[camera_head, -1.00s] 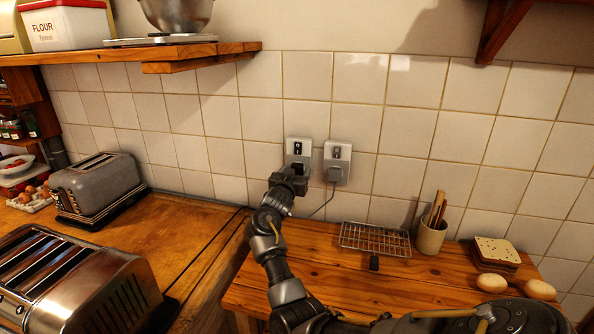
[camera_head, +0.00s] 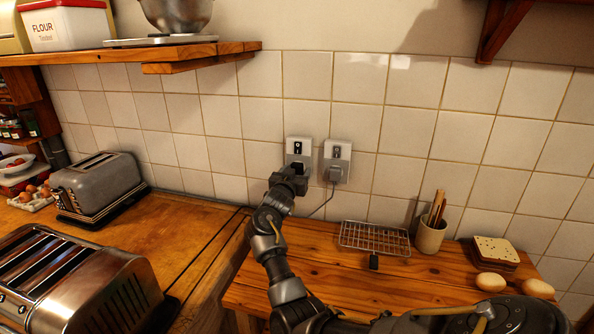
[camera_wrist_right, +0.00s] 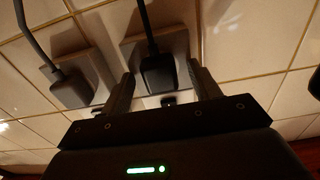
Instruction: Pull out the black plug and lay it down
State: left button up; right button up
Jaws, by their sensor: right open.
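The black plug (camera_head: 298,166) sits in the left wall socket (camera_head: 299,147), mostly covered by my right gripper in the head view. In the right wrist view the black plug (camera_wrist_right: 158,72) shows clearly, with its cord running up. My right gripper (camera_head: 294,178) is at the socket. In the right wrist view its two fingers (camera_wrist_right: 163,88) are open, one on each side of the plug. Some gap shows beside the plug; I cannot tell whether either finger touches it. My left gripper is not in view.
A grey plug (camera_head: 335,174) sits in the right socket (camera_head: 337,153), close beside. Below are a wire rack (camera_head: 375,238), a small black item (camera_head: 374,262), a utensil pot (camera_head: 431,237) and bread (camera_head: 496,251). Toasters stand left. The front of the wooden table (camera_head: 330,285) is clear.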

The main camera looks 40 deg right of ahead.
grip_shut()
jog(key=shift+p+v, duration=2.1)
jog(key=shift+v, duration=0.9)
